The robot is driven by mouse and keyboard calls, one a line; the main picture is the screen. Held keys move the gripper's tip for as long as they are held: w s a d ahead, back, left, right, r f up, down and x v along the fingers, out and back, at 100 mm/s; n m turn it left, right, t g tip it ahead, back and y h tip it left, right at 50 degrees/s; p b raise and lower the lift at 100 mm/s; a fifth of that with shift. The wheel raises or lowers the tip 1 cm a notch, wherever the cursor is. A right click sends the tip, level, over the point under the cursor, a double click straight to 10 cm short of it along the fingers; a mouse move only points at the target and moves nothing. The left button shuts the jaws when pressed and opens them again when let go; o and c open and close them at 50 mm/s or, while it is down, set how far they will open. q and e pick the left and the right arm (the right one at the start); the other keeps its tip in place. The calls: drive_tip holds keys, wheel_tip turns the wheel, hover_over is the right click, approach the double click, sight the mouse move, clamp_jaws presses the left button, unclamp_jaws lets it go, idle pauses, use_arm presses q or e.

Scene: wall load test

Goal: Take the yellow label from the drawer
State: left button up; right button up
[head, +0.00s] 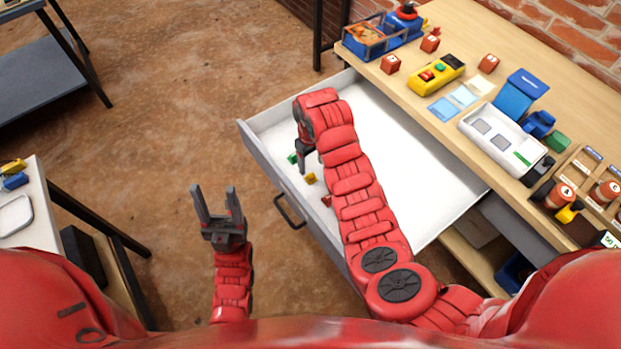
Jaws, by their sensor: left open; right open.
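The drawer (440,190) is pulled out from under the wooden workbench, with a white inside and a dark handle on its front. A small yellow piece (310,178), which looks like the yellow label, lies in it near the front wall. A green piece (292,158) and a red piece (326,200) lie on either side of it. My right gripper (302,168) points down over the drawer's front left part, open, close to the green and yellow pieces and partly hidden by my wrist. My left gripper (214,192) is open and empty above the floor, left of the drawer.
The workbench (445,100) carries a blue crate (375,38), a yellow control box (436,75), a white tray (500,138) and several small red blocks. A side table (30,235) stands at left. The brown floor between is clear.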

sight(310, 175)
drive_tip(key=f, duration=0.2)
drive_tip(key=f+p, duration=0.1)
drive_tip(key=shift+s+a+f, duration=0.15)
drive_tip(key=shift+s+f, duration=0.05)
drive_tip(key=shift+f, duration=0.95)
clamp_jaws()
